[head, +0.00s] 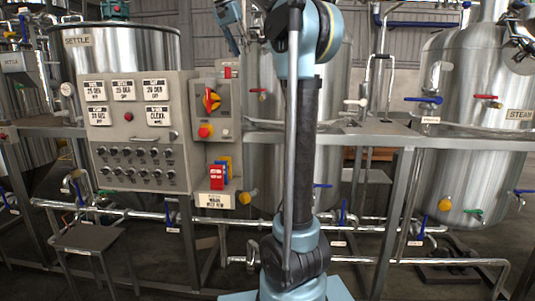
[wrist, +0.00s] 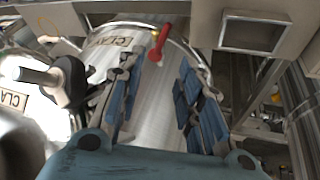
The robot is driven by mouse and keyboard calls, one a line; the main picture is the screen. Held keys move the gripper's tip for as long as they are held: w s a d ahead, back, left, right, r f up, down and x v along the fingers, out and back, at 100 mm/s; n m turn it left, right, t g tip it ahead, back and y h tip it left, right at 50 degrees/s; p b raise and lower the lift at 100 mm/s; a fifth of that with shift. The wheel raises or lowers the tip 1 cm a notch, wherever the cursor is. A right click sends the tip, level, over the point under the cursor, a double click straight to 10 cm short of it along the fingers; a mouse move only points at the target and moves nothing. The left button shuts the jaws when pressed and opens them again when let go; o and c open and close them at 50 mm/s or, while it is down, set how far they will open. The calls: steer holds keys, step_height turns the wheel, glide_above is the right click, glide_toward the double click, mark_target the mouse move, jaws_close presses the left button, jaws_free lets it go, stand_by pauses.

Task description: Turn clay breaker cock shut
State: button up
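In the head view my gripper (head: 232,28) is small at the top, left of my arm. A red lever (head: 262,94) shows on the middle tank there.
In the wrist view a dark valve-like part on a pipe (wrist: 40,76) and another "CLA" tag (wrist: 14,100) stand at left, and a grey box frame (wrist: 254,32) at upper right. In the head view a control panel (head: 140,185) stands left; a rail (head: 370,135) crosses the tanks.

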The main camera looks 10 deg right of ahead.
steer(key=s+d+f+n+y, duration=0.1)
steer(key=s+d+f, duration=0.1)
steer(key=s+f, duration=0.4)
steer(key=s+d+f+n+y, duration=0.1)
steer(key=s+f, duration=0.6)
steer(key=f, duration=1)
steer(key=s+d+f+n+y, duration=0.1)
steer(key=s+d+f+n, duration=0.1)
steer(key=s+f, duration=0.5)
step_height(320, 180, down, 4)
steer(key=shift+s+d+f+n, duration=0.2)
steer(key=shift+d+n, duration=0.2)
steer(key=shift+d, duration=0.15)
